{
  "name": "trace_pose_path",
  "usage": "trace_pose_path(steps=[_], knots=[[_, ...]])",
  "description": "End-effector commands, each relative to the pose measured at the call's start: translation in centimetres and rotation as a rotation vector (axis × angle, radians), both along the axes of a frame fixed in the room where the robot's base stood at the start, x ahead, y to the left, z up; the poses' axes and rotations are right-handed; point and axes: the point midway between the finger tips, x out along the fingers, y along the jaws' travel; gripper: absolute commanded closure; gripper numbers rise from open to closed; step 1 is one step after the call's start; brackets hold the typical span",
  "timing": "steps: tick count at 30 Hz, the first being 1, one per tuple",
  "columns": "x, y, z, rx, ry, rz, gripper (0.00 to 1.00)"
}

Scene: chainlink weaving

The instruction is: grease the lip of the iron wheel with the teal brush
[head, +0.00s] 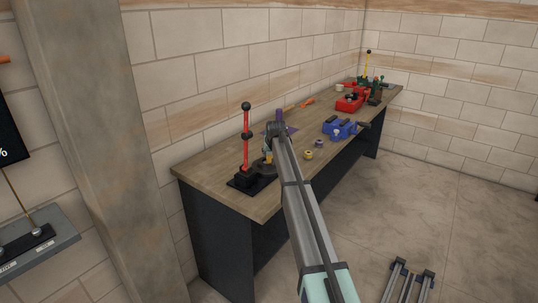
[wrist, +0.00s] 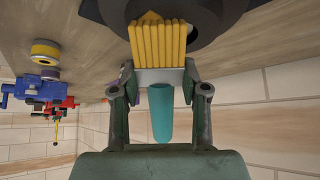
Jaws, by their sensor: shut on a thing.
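My gripper (wrist: 160,76) is shut on the brush, one finger on each side of its pale metal band. The brush has a teal handle (wrist: 161,115) and yellow bristles (wrist: 158,42). In the wrist view, the bristle ends overlap the edge of the dark iron wheel (wrist: 212,22); I cannot tell whether they touch it. In the head view, the wheel (head: 259,170) lies on the near end of the bench, partly hidden by my arm. The gripper and brush are mostly hidden behind the arm there.
The wooden bench (head: 215,165) runs along the brick wall. A red lever on a black base (head: 246,145) stands left of the wheel. A yellow roll (head: 308,155), a blue vise (head: 340,129) and a red machine (head: 352,100) stand farther along.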

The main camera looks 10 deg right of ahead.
Motion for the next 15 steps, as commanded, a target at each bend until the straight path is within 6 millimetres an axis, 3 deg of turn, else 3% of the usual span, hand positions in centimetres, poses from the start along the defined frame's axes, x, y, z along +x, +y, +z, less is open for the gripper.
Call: trace_pose_path(steps=[15], knots=[[1.4,-1.5,0.0,0.001,0.001,-0.001,0.91]])
